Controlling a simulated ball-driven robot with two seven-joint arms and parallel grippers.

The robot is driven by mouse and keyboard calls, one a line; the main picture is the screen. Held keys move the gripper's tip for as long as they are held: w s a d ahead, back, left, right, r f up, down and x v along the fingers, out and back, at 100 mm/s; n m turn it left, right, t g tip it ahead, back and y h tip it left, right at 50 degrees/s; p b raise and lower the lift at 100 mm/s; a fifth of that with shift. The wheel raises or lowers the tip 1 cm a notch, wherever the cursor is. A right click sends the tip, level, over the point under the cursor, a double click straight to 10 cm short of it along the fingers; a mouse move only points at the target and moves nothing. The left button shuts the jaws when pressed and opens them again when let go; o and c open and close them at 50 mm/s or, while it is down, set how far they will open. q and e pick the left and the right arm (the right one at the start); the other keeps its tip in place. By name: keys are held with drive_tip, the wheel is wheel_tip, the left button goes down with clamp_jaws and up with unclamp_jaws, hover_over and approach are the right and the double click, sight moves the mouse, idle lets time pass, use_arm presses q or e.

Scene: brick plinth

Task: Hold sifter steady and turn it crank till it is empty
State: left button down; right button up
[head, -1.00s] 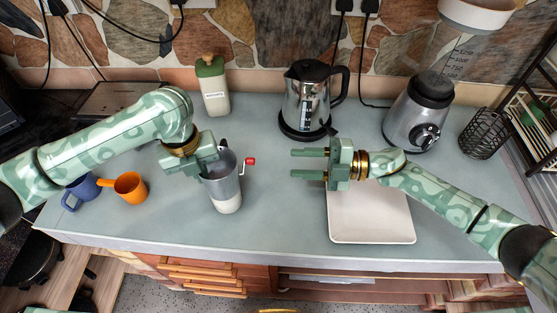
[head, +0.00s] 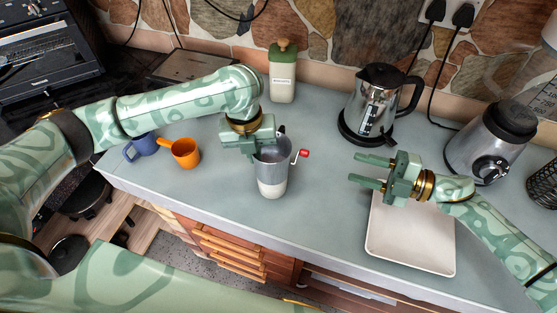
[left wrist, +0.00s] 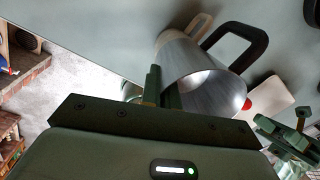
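The sifter (head: 273,163) is a grey metal cup with a pale lower part, standing upright on the counter. Its crank ends in a red knob (head: 303,153) on the right side. My left gripper (head: 258,147) is at the sifter's upper left rim; in the left wrist view its fingers (left wrist: 162,88) sit close together at the cup's edge and look closed on it. That view shows the sifter's bare inner wall (left wrist: 215,90) and a black handle (left wrist: 245,40); the bottom is hidden. My right gripper (head: 371,169) is open and empty, fingers pointing left, apart from the red knob.
A white tray (head: 410,245) lies below my right gripper. A kettle (head: 372,105) and a blender base (head: 487,145) stand behind. A green-topped bottle (head: 283,75) is behind the sifter. The counter between sifter and tray is clear.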

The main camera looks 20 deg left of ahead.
use_arm(q)
drive_tip(key=c, duration=1.6)
unclamp_jaws()
